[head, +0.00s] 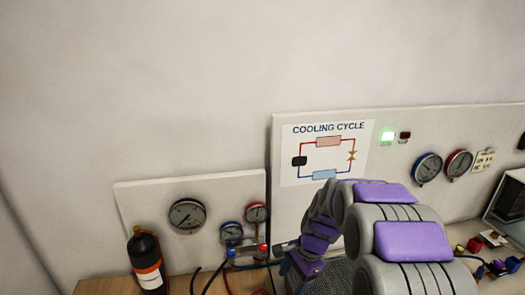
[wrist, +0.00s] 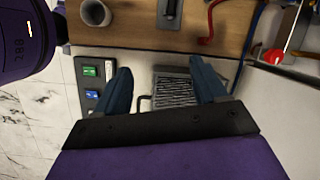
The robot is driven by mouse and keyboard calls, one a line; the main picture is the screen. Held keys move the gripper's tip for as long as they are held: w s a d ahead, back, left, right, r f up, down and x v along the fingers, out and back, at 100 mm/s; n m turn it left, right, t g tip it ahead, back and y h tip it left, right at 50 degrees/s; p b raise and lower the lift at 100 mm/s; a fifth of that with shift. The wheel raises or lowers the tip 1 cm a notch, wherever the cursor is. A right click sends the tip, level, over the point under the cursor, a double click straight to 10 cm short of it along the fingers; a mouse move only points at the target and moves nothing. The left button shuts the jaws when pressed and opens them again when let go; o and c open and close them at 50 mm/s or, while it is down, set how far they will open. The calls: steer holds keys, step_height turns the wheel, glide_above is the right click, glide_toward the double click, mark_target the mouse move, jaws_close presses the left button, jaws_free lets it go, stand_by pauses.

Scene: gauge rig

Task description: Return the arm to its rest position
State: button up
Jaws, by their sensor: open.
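My arm (head: 390,235), purple and grey, rises from the lower right of the head view and bends down to the left in front of the cooling cycle panel. My gripper (head: 298,264) is at its far end, low in that view, with its fingertips hard to make out. In the wrist view my gripper (wrist: 160,68) shows two dark blue fingers spread apart with nothing held between them. A grey ribbed plate (wrist: 175,90) shows beyond the gap between the fingers; I cannot tell how far off it is.
A wooden bench (wrist: 130,40) carries a cup (wrist: 95,12) and a red hooked part (wrist: 210,25). A switch box (wrist: 92,80) is left of the fingers. The head view shows a black and orange bottle (head: 147,265), a gauge panel (head: 150,205) and a cooling cycle board (head: 250,110).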

steer(key=s+d+r+n+h+b, duration=0.1)
steer(key=s+n, duration=0.3)
steer(key=s, duration=0.7)
steer(key=s+d+r+n+h+b, duration=0.1)
steer(key=s+d+r+n, duration=0.1)
steer(key=s, duration=0.9)
steer(key=s+d+r+n+g+h+b, duration=0.1)
steer(key=s+d+n+b, duration=0.1)
steer(key=s+n, duration=0.4)
steer(key=s, duration=0.5)
steer(key=shift+s+d+r, duration=0.25)
steer(key=shift+s+d, duration=0.05)
steer(key=shift+d, duration=0.1)
